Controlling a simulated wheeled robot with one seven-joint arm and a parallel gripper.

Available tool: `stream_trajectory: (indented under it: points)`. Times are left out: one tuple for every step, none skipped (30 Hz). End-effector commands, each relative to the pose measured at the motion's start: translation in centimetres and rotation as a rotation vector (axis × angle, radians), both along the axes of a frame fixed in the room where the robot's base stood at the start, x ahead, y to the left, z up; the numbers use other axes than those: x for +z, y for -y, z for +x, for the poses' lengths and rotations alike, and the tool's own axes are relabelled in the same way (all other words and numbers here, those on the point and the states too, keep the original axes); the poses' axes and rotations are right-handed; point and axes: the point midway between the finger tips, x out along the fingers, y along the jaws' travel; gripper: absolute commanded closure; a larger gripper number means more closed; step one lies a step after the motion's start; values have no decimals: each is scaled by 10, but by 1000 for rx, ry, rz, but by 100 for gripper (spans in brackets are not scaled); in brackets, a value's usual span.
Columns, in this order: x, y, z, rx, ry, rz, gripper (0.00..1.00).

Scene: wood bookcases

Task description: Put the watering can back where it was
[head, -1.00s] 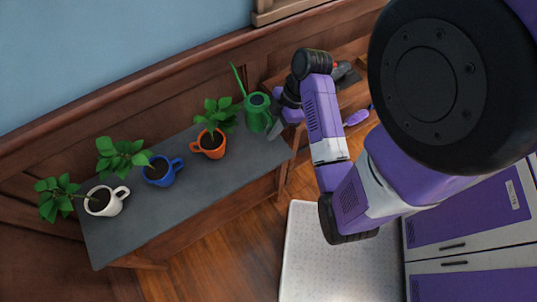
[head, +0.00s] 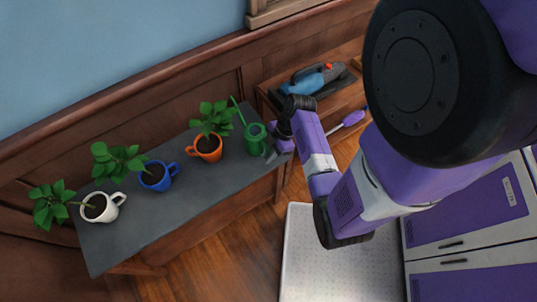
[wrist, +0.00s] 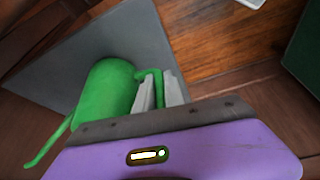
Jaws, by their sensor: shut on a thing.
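The green watering can (head: 256,139) is at the right end of the grey-topped shelf (head: 215,186), with its long spout pointing up and left in the head view. In the wrist view the can (wrist: 104,92) lies left of the fingers over the grey top. My gripper (head: 271,153) is on the can's right side, and in the wrist view its pale fingers (wrist: 159,92) are shut on the green handle. I cannot tell whether the can's base touches the top.
Left of the can stand potted plants in an orange mug (head: 206,149), a blue mug (head: 158,177) and a white mug (head: 101,207). A blue tool with a red button (head: 312,79) lies on the wooden shelf to the right. The grey top's front strip is clear.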

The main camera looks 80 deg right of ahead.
Motion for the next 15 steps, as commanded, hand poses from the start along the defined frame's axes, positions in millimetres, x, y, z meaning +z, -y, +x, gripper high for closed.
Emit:
stream_trajectory:
  points:
    - [1, 1, 0, 0, 1, -2, 100]
    - [1, 1, 0, 0, 1, -2, 100]
    - [1, 1, 0, 0, 1, -2, 100]
    - [1, 1, 0, 0, 1, -2, 100]
    - [1, 1, 0, 0, 1, -2, 100]
    - [1, 1, 0, 0, 1, -2, 100]
    - [0, 1, 0, 0, 1, -2, 100]
    - [-1, 1, 0, 0, 1, -2, 100]
    - [-2, 1, 0, 1, 1, -1, 100]
    - [-3, 1, 0, 1, 1, -1, 100]
    - [-2, 0, 0, 0, 0, 0, 81]
    - [-2, 0, 0, 0, 0, 0, 73]
    - [-2, 0, 0, 0, 0, 0, 67]
    - [-2, 0, 0, 0, 0, 0, 65]
    - [-2, 0, 0, 0, 0, 0, 65]
